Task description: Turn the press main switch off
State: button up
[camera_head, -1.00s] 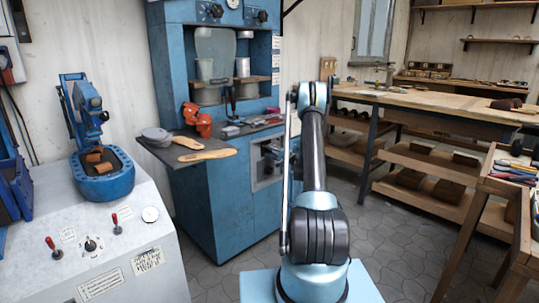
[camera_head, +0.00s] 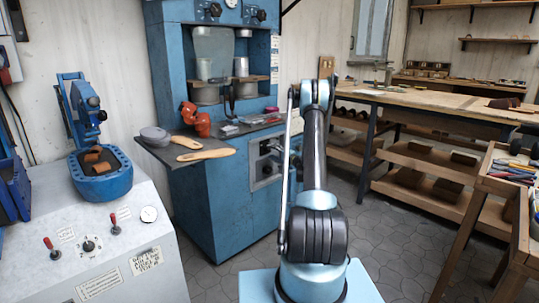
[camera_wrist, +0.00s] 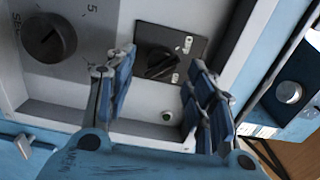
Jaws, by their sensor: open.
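A black rotary switch (camera_wrist: 160,65) on a dark square plate is in the wrist view, set in a recessed grey panel (camera_wrist: 150,105). Its knob is turned at a slant; the marks on the plate are too small to read. My gripper (camera_wrist: 160,62) is open, with one blue-padded finger to each side of the switch; I cannot tell whether either touches it. In the head view, the panel (camera_head: 265,165) is on the front of the blue press (camera_head: 210,200), partly behind my arm.
A large dark dial (camera_wrist: 50,38) is left of the switch. A small round fitting (camera_wrist: 167,117) is below it. A silver button (camera_wrist: 289,92) in a black housing is to the right. A shelf (camera_head: 160,152) with wooden soles juts from the press.

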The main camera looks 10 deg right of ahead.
jog(key=v, duration=0.8)
jog(key=shift+s+d, duration=0.25)
jog(key=shift+s, duration=0.05)
jog(key=s+a+r+n+g, duration=0.4)
jog(key=s+a+r, duration=0.45)
jog(key=r, duration=0.25)
jog(key=s+a+r+n+g+h, duration=0.1)
jog(key=s+a+r+g+h, duration=0.15)
jog(key=s, duration=0.55)
jog(key=s+a+r+n+g+h, duration=0.1)
jog(key=s+a+r+n+g, duration=0.15)
jog(key=s, duration=0.65)
jog(key=s+n+g+h, duration=0.2)
jog(key=s+h, duration=0.1)
jog(key=s, duration=1.7)
jog(key=s+d+f+h, duration=0.2)
jog(key=s+d+f, duration=0.1)
jog(key=s, duration=0.5)
jog(key=s+d+f+n+g+h, duration=0.1)
jog(key=s+d+f+h, duration=0.1)
jog(key=s+f, duration=0.3)
jog(key=s, duration=0.4)
jog(key=shift+s+d, duration=0.15)
jog(key=shift+d, duration=0.25)
